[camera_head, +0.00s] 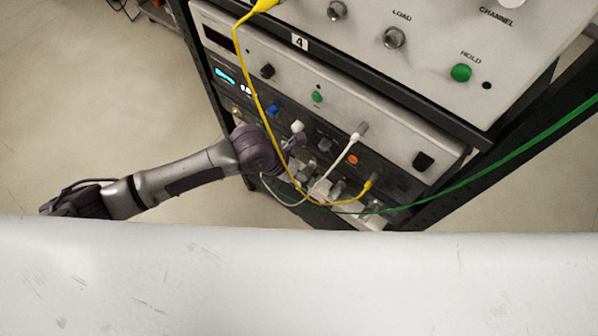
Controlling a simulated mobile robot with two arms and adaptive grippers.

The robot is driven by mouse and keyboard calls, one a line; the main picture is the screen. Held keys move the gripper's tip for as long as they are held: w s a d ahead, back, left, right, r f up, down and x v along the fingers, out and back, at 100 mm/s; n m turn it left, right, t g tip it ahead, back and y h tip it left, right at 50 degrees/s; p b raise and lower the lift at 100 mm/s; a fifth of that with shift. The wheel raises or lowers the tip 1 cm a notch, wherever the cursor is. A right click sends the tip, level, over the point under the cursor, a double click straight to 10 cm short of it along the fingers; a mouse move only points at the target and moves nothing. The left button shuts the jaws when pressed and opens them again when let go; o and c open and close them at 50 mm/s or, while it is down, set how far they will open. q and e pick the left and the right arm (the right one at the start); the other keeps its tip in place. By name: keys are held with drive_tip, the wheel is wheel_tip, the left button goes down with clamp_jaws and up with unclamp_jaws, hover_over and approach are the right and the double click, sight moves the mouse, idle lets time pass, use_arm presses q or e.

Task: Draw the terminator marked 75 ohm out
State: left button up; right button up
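My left arm reaches in from the left, and its wrist ends at the front of the dark lower panel (339,159) in the rack. My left gripper (296,145) is small and partly hidden there, close to a white knob-like part (298,127). I cannot tell whether its fingers are open or touch anything. Several small metal and pale connectors sit low on this panel, one of them a metal connector (337,190). No 75 ohm marking is readable, so I cannot tell which part is that terminator. My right gripper is not in view.
A yellow cable (256,92) and a white cable (345,155) hang across the panels. A green cable (480,172) runs off to the right. The upper panel has a green HOLD button (461,72). A pale, scratched surface (300,280) fills the foreground. Floor is open at left.

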use_arm(q)
clamp_jaws()
idle(0.3)
drive_tip(key=shift+s+a, duration=0.1)
drive_tip(key=shift+s+a+p, duration=0.6)
drive_tip(key=shift+s+a, duration=0.05)
drive_tip(key=shift+s, duration=0.3)
